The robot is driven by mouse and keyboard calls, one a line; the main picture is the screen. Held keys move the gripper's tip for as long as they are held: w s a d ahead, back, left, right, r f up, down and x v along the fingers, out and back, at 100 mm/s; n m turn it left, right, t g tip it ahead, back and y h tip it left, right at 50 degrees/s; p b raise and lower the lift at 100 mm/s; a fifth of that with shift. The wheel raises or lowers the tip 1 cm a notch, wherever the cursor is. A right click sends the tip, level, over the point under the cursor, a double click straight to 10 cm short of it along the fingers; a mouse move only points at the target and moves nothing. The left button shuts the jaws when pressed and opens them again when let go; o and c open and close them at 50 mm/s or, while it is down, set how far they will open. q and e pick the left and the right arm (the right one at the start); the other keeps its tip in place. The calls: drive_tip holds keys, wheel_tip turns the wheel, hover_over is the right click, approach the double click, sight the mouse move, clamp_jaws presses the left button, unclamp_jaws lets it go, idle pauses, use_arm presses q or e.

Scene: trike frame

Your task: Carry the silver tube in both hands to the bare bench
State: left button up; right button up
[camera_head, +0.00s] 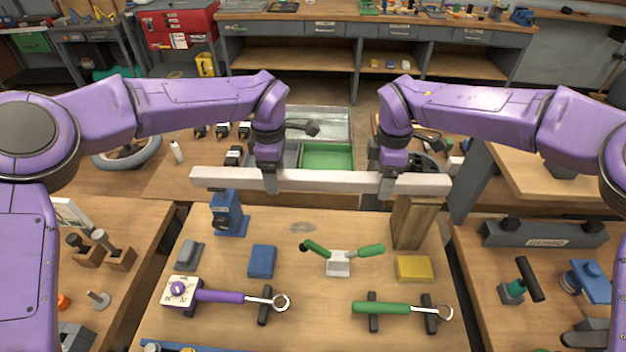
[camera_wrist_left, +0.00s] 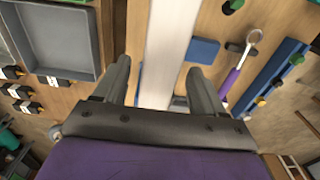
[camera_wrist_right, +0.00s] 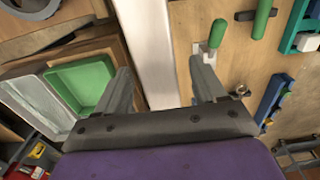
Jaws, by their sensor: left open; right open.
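The silver tube (camera_head: 325,180) is a long pale square bar lying level across the head view, near the far edge of the front bench. Its left part rests over a blue stand (camera_head: 228,214) and its right part over a wooden block (camera_head: 412,222). My left gripper (camera_head: 270,184) is over the left part of the tube with open fingers; in the left wrist view the tube (camera_wrist_left: 168,50) runs between the fingers. My right gripper (camera_head: 387,184) is over the right part, also open; the tube (camera_wrist_right: 148,50) passes between its fingers. I cannot tell whether fingers touch it.
The front bench (camera_head: 300,228) holds a blue block (camera_head: 262,262), a yellow block (camera_head: 413,268), a green-handled clamp (camera_head: 340,260) and two ratchet-like tools. A green tray (camera_head: 327,157) lies beyond the tube. A long workbench (camera_head: 370,24) stands at the back, with a red toolbox (camera_head: 178,24) at its left.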

use_arm(q)
drive_tip(key=shift+s+f, duration=0.15)
drive_tip(key=shift+f, duration=0.05)
use_arm(e)
drive_tip(key=shift+s+f, duration=0.15)
drive_tip(key=shift+f, duration=0.05)
use_arm(q)
drive_tip(key=shift+w+f, duration=0.3)
drive_tip(key=shift+w, duration=0.05)
use_arm(e)
drive_tip(key=shift+w+f, duration=0.3)
drive_tip(key=shift+w, duration=0.05)
use_arm(q)
drive_tip(key=shift+s+r, duration=0.15)
drive_tip(key=shift+s, duration=0.05)
clamp_jaws()
use_arm(e)
drive_tip(key=shift+s+r, duration=0.15)
clamp_jaws()
use_arm(q)
drive_tip(key=shift+w, duration=0.1)
